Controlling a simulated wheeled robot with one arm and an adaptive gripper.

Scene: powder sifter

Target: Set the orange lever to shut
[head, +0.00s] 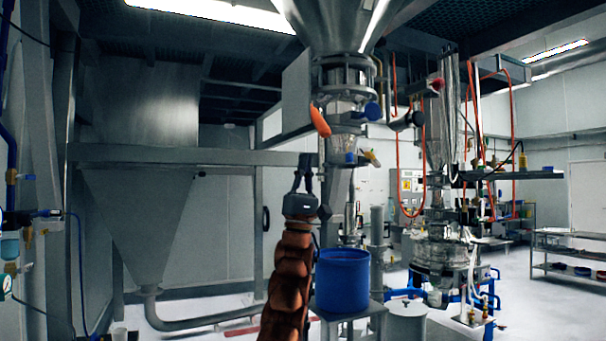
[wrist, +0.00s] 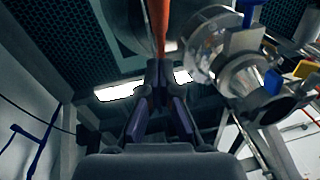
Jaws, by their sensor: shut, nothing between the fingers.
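The orange lever (head: 320,121) hangs on the left side of the pipe fitting below the big steel hopper (head: 338,22), its lower end tilted to the right. My gripper (head: 308,157) points up a little below the lever in the head view. In the wrist view the lever (wrist: 160,28) shows at the top, just beyond the tips of my gripper (wrist: 158,64). The fingers are together with nothing between them. I cannot tell whether the tips touch the lever.
A blue-handled valve (head: 372,111) sits right of the lever on the same pipe, also close by in the wrist view. A steel beam (head: 190,155) runs behind my gripper. A blue drum (head: 342,282) stands below, right of my arm.

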